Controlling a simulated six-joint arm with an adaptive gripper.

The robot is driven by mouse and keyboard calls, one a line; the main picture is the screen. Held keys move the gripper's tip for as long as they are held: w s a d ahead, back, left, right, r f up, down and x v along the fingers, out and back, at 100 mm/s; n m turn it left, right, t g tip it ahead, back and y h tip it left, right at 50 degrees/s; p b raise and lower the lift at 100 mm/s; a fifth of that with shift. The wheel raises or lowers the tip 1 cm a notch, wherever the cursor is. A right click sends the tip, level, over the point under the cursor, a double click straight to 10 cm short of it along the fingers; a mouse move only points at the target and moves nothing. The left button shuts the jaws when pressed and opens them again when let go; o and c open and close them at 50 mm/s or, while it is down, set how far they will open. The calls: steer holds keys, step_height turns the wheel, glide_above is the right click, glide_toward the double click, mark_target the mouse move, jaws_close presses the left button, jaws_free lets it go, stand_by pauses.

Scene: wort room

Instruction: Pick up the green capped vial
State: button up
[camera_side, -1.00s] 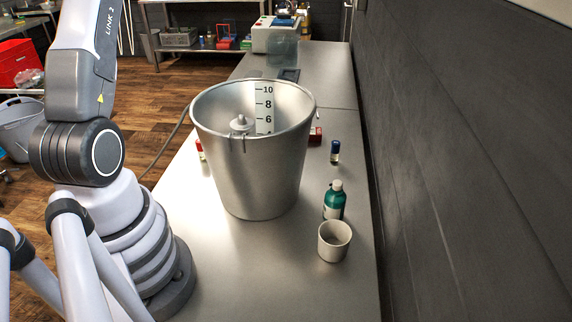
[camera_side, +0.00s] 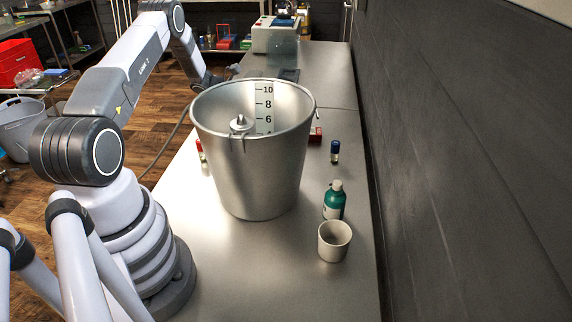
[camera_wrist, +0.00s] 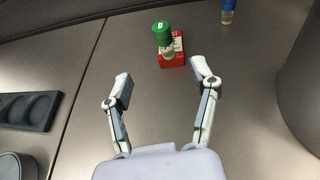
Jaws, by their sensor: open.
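The green capped vial (camera_wrist: 163,34) shows near the top middle of the wrist view, with a letter on its cap and a pale body. It stands at a red box (camera_wrist: 178,50); I cannot tell whether on it or just beside it. My gripper (camera_wrist: 161,77) is open and empty, its two fingers spread, with the vial beyond the fingertips and roughly between their lines. In the side view the vial is not visible, and a bit of the red box (camera_side: 316,135) shows behind the bucket. My gripper is not clearly visible there.
A large metal bucket (camera_side: 250,175) stands mid-bench; its wall is at right in the wrist view (camera_wrist: 301,70). A blue-capped vial (camera_side: 335,151), green bottle (camera_side: 334,202) and pale cup (camera_side: 334,241) stand right of it. A dark tray with round recesses (camera_wrist: 55,118) lies left.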

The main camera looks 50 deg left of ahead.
steer(key=shift+x, duration=6.7)
steer(key=shift+d+r, duration=0.2)
jaws_close()
